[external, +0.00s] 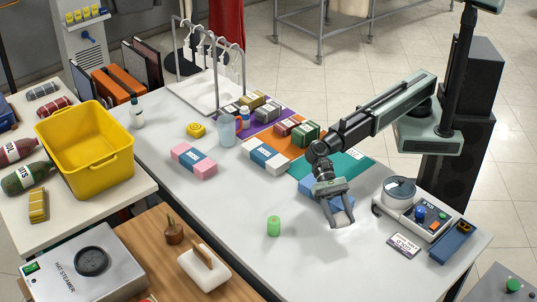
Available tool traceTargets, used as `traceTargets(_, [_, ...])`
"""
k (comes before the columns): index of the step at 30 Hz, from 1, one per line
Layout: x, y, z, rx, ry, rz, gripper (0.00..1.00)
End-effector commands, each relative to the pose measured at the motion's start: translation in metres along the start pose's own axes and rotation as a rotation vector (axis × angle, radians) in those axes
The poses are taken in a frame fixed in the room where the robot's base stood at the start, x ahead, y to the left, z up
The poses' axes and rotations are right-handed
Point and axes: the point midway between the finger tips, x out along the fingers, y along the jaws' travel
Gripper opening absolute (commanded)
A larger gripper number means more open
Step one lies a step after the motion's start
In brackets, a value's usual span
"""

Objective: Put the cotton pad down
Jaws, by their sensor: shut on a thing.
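A blue piece (307,186) shows just left of the wrist, partly hidden by my arm.
A scale-like device (400,190) and a card (403,246) are on the right. Pink-white (194,161) and blue-white (267,158) blocks lie farther back. The front table area (335,265) is clear.

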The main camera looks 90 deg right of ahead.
Motion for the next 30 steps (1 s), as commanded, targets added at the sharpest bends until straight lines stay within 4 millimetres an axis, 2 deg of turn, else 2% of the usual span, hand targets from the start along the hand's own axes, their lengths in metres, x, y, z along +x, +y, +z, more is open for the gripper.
traceTargets(1, [0.007,0.005,0.001,-0.004,0.000,0.011,0.12])
traceTargets(4, [0.012,0.010,0.003,-0.008,0.000,0.019,0.12])
traceTargets(8, [0.016,0.005,0.004,-0.008,0.000,0.019,0.12])
traceTargets(11, [0.031,-0.014,0.007,-0.008,0.000,0.020,0.12])
traceTargets(21, [0.094,-0.097,0.022,-0.008,0.000,0.019,0.12])
traceTargets(25, [0.107,-0.113,0.026,-0.008,0.000,0.018,0.12])
traceTargets(30, [0.110,-0.117,0.028,-0.008,0.000,0.018,0.12])
